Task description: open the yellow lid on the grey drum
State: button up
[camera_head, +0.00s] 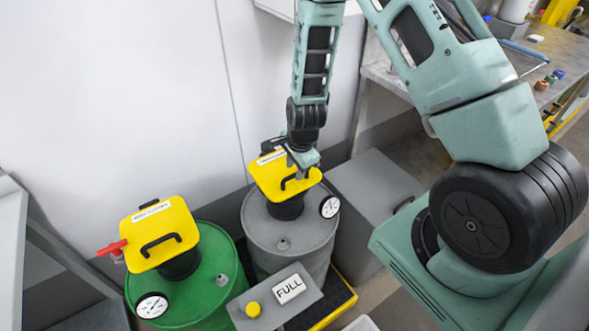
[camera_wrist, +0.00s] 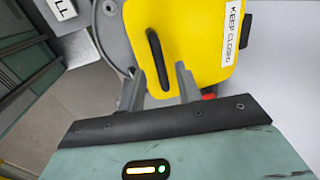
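The grey drum (camera_head: 285,237) stands in the middle of the head view. Its yellow lid (camera_head: 272,180) sits on a black neck on top and looks shut. A black bar handle (camera_head: 291,183) is on the lid; in the wrist view the handle (camera_wrist: 159,62) runs up from between my fingers, and the yellow lid (camera_wrist: 195,30) fills the upper middle. My gripper (camera_wrist: 158,76) is open, with one finger on each side of the handle's near end. I cannot tell whether either finger touches it. In the head view my gripper (camera_head: 302,168) is over the lid's right side.
A green drum (camera_head: 207,275) with its own yellow lid (camera_head: 160,232) and a red valve handle (camera_head: 111,248) stands at left. A box marked FULL (camera_head: 275,298) stands in front. A grey cabinet (camera_head: 375,192) is at right, and a white wall is behind.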

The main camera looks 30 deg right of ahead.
jog(key=shift+w+f, duration=0.2)
jog(key=shift+f, duration=0.75)
grip_shut()
